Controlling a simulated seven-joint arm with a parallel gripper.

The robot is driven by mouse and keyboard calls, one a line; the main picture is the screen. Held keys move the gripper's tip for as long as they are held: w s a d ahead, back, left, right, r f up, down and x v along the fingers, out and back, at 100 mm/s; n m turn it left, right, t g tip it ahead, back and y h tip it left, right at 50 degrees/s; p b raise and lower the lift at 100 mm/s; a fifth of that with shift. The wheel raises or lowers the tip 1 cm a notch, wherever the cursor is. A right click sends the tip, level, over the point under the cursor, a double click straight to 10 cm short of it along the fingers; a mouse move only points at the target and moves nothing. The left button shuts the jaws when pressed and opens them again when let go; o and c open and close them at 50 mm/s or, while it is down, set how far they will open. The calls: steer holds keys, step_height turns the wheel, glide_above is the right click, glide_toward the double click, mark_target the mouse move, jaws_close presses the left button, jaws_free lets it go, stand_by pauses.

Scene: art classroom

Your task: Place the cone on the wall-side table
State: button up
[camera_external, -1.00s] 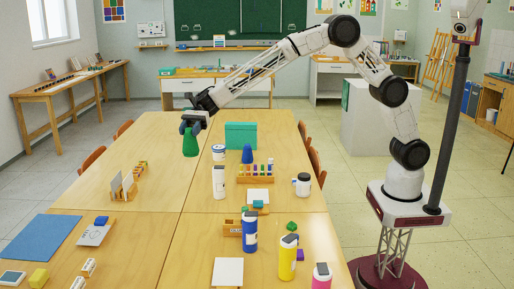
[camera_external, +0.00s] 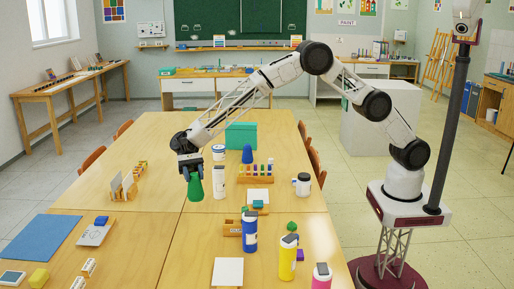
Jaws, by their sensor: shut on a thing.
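My gripper (camera_external: 190,168) is shut on the green cone (camera_external: 195,188) and points down over the big central table (camera_external: 150,190). The cone hangs below the fingers with its wide end down; its top is hidden between them. I cannot tell whether its base touches the tabletop. A blue cone-like piece (camera_external: 247,155) stands farther right on the same table. A long wooden table (camera_external: 45,94) stands along the left wall under the window, with small items on it. Another table (camera_external: 215,74) stands at the back wall below the chalkboard.
A white bottle (camera_external: 219,182) stands just right of the held cone, near a teal box (camera_external: 241,135) and a rack of colored pieces (camera_external: 256,177). Display pieces (camera_external: 128,184) stand to the left. Chairs (camera_external: 92,158) line the table's left side. Floor lies clear between the tables.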

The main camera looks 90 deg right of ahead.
mark_target(199, 200)
steer(key=shift+s+a+f+n+g, duration=0.2)
steer(key=shift+f+n+g, duration=0.1)
steer(key=shift+f, duration=0.25)
steer(key=shift+s+a+f+n+g, duration=0.1)
steer(key=shift+a+f+n+g, duration=0.15)
steer(key=shift+f, duration=0.25)
steer(key=shift+d, duration=0.1)
steer(key=shift+f, duration=3.1)
steer(key=shift+f, duration=1.9)
steer(key=shift+f, duration=0.15)
steer(key=o, duration=1.2)
steer(key=shift+o, duration=0.2)
steer(key=shift+r, duration=0.2)
